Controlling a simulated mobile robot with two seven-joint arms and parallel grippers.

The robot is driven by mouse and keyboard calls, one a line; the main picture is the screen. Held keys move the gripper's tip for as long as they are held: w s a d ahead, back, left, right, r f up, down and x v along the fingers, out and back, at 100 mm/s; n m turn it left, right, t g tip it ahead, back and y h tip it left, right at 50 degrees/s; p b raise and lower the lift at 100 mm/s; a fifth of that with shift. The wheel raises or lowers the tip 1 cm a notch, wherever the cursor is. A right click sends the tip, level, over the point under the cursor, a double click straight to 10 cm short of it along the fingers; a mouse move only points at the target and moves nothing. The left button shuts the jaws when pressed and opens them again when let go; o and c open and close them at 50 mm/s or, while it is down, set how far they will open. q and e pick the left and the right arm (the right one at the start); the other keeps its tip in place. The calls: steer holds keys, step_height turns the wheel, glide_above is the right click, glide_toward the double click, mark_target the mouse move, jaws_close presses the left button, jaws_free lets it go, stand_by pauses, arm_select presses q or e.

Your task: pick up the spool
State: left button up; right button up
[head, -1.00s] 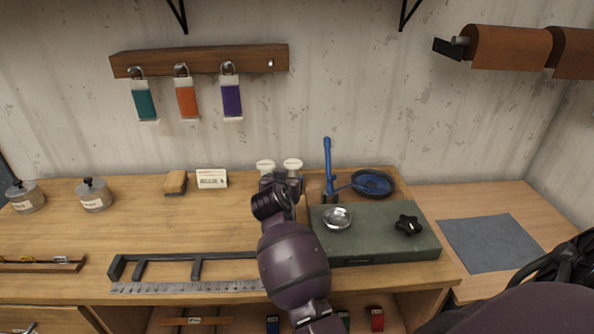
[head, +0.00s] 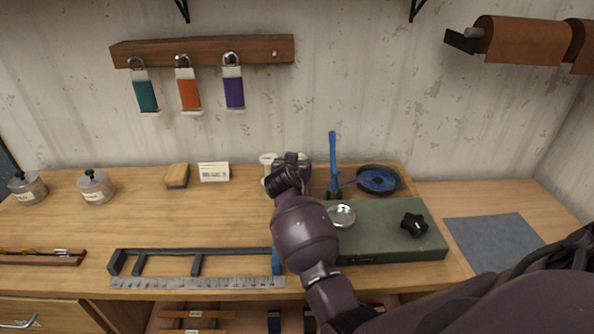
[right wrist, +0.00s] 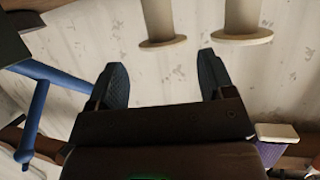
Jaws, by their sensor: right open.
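Two cream spools stand at the back of the bench. The left one (head: 267,159) shows partly in the head view; the other is mostly hidden behind my right gripper (head: 291,163). In the right wrist view both spools hang in from the top edge, one on the left (right wrist: 160,22) and one on the right (right wrist: 242,18). My right gripper (right wrist: 164,82) is open and empty. The left spool's flange lies between the two fingers in the picture, just beyond the tips, with no contact visible. My left gripper is not in view.
Right of my right arm are a blue upright tool (head: 333,160), a blue round dish (head: 378,180) and a green slab (head: 385,240) bearing a metal bowl (head: 341,215) and black knob (head: 414,225). A black rack (head: 190,255) stands front left. The bench's left middle is clear.

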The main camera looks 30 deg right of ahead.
steer(key=shift+x, duration=2.45)
steer(key=shift+w+a+r, duration=0.1)
steer(key=shift+r, duration=0.05)
steer(key=c, duration=0.7)
